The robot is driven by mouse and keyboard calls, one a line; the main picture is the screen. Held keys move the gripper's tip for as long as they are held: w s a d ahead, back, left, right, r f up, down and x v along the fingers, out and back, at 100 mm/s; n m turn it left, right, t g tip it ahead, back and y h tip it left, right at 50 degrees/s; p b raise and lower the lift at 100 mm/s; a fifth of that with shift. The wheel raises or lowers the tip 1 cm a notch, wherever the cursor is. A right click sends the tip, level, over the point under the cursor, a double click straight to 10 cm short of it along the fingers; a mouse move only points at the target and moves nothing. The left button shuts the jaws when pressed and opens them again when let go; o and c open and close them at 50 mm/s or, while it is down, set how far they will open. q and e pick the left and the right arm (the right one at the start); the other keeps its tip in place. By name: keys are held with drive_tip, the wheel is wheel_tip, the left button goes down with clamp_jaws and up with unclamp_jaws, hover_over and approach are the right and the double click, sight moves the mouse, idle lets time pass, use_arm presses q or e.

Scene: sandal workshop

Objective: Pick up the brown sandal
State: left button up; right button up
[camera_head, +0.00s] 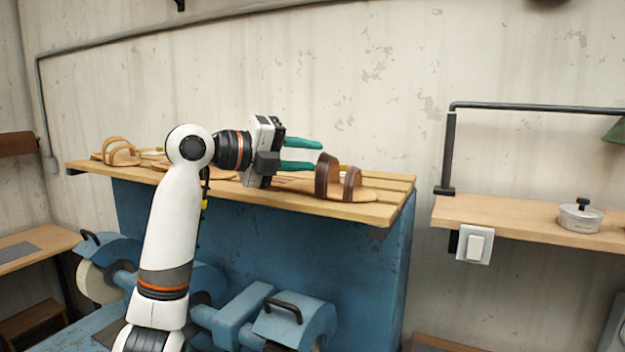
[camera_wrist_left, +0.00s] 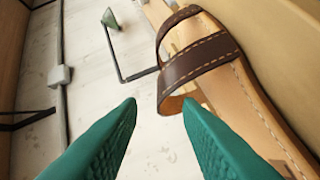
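The brown sandal (camera_head: 328,176), with dark brown straps on a tan sole, lies at the right part of the slatted wooden shelf (camera_head: 370,212). My left gripper (camera_head: 317,155) reaches in from the left, its green fingers apart and empty, just above and beside the sandal's straps. In the left wrist view the stitched dark straps (camera_wrist_left: 197,62) are at upper right, beyond the open fingertips (camera_wrist_left: 160,104). The right fingertip overlaps the strap's lower edge in the picture; I cannot tell whether they touch. Part of the sole is hidden behind the gripper. My right gripper is not in view.
A tan sandal (camera_head: 120,152) lies at the shelf's left end, and another sole is partly hidden behind my arm. Blue machinery (camera_head: 290,322) stands below the shelf. At right, a wooden ledge (camera_head: 520,217) holds a metal pot (camera_head: 580,217) and a dark pipe frame (camera_head: 448,150).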

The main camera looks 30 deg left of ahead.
sight(323, 156)
use_arm(q)
drive_tip(key=p+x, duration=0.1)
drive_tip(key=x, duration=0.3)
drive_tip(key=shift+s+d+f, duration=0.1)
drive_tip(key=shift+d, duration=0.15)
drive_tip(key=shift+a, duration=0.1)
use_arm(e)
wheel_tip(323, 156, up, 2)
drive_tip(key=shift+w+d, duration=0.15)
use_arm(q)
drive_tip(key=shift+s, duration=0.1)
drive_tip(key=shift+c, duration=1.1)
clamp_jaws()
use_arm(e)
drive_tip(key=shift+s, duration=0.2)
use_arm(q)
wheel_tip(323, 156, up, 10)
drive_tip(key=shift+b, duration=0.4)
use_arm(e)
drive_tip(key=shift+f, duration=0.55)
